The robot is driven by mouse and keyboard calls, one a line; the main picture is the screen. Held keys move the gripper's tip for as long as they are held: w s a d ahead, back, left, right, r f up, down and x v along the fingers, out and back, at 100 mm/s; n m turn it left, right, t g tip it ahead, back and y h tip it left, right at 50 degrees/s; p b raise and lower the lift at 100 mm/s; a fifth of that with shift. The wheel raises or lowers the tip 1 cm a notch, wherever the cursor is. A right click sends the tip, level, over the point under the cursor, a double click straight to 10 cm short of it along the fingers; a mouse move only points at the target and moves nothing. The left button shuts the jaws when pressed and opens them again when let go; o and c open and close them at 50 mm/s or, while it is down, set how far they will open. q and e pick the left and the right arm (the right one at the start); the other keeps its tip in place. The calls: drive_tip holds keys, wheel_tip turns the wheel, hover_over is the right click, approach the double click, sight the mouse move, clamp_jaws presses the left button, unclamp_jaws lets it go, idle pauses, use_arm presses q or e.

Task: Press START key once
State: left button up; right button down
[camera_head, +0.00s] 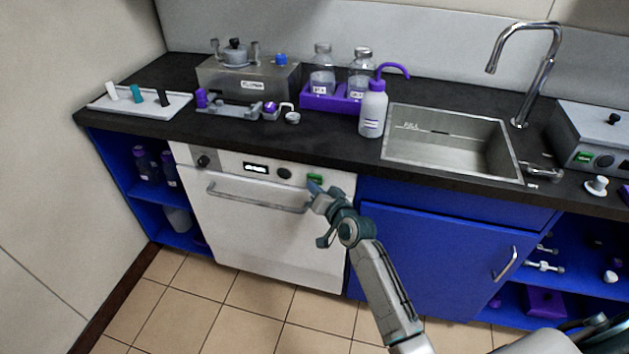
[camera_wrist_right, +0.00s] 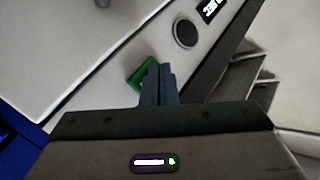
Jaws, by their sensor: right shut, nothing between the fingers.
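The green START key (camera_head: 315,178) is on the right end of the control panel of the white under-counter machine (camera_head: 262,225). In the right wrist view the green key (camera_wrist_right: 142,75) shows just beyond the fingertips, partly covered by them. My right gripper (camera_head: 314,188) is shut and empty, with its tips at the key. In the right wrist view the shut fingers (camera_wrist_right: 158,84) overlap the key's lower right part. I cannot tell whether they touch it. Any lettering on the key is too small to read. My left gripper is not in view.
A bar handle (camera_head: 258,198) runs across the machine's front, just left of my right gripper. The panel also has a lit display (camera_head: 256,168) and round knobs (camera_head: 284,174). The black counter (camera_head: 330,148) overhangs above. The tiled floor in front is clear.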

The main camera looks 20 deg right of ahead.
drive_tip(key=shift+w, duration=0.1)
idle(0.4)
drive_tip(key=shift+w+d, duration=0.3)
idle(0.4)
drive_tip(key=shift+s+a, duration=0.5)
drive_tip(key=shift+s, duration=0.2)
drive_tip(key=shift+s+a+p, duration=0.5)
drive_tip(key=shift+s+a, duration=0.2)
drive_tip(key=shift+s, duration=0.35)
drive_tip(key=shift+s+a+p, duration=0.45)
drive_tip(key=shift+s+a, duration=0.25)
drive_tip(key=shift+s, duration=0.3)
